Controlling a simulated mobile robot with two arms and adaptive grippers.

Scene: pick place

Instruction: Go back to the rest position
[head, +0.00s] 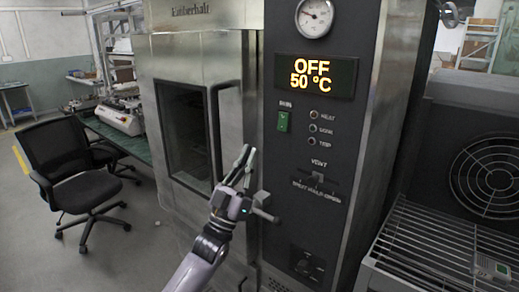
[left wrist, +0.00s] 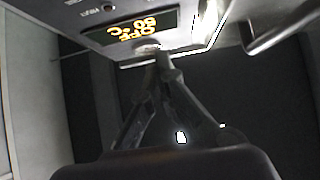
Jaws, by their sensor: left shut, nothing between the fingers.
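My left gripper (head: 244,160) is in front of the oven (head: 160,60), beside the lower end of the door handle. It is shut and empty, its fingers pointing up. In the left wrist view the fingertips (left wrist: 162,60) meet just below the oven's lit display (left wrist: 145,27). The head view shows that display (head: 315,76) reading OFF and 50 °C. The oven door (head: 187,130) looks shut, with a dark window and a vertical metal handle (head: 216,135). My right gripper is not in view.
The control panel has a green switch (head: 283,121), a vent slider (head: 317,178) and a gauge (head: 314,17). A wire rack (head: 420,245) and a fan unit (head: 487,175) stand at the right. A black chair (head: 75,175) and a workbench (head: 120,140) are at the left, with open floor in front.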

